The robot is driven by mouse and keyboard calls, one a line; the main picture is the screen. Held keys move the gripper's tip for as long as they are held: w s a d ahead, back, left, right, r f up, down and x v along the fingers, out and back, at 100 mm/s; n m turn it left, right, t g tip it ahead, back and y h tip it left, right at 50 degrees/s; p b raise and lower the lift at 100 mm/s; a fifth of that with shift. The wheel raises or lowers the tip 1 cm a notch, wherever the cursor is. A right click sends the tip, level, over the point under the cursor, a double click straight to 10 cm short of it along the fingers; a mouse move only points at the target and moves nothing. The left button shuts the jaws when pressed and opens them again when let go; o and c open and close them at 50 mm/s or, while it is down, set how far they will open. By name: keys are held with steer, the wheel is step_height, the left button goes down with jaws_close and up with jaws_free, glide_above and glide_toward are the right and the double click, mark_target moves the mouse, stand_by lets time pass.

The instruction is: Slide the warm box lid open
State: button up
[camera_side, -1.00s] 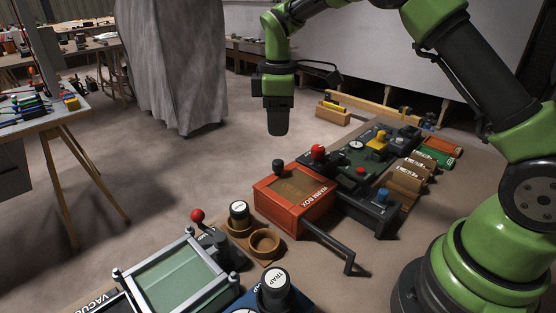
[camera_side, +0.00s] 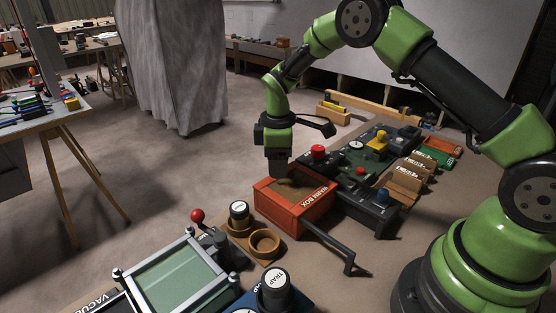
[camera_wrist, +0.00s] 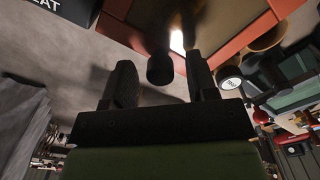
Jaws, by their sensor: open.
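The warm box (camera_side: 300,207) is an orange-red box with a brown lid (camera_side: 293,190) on top, standing on the bench in the side view. My gripper (camera_side: 278,174) is low over the box's far left corner, where the lid's dark knob stands; the gripper hides the knob in that view. In the wrist view the round black knob (camera_wrist: 160,69) shows between the two open fingers of my gripper (camera_wrist: 163,85), with a gap on each side. The brown lid (camera_wrist: 150,20) and the box's orange rim (camera_wrist: 236,42) lie beyond it. I cannot tell whether the lid has shifted.
A black bent crank handle (camera_side: 335,246) sticks out at the box's near side. A panel with a red knob (camera_side: 318,151) stands close behind. Wooden cups (camera_side: 265,243) and a grey-framed glass panel (camera_side: 180,275) stand at the near left.

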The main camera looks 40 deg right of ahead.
mark_target(319, 198)
jaws_close()
steer(key=s, duration=1.1)
steer(key=shift+s, duration=0.2)
jaws_free()
step_height(319, 198, up, 10)
stand_by(0.4)
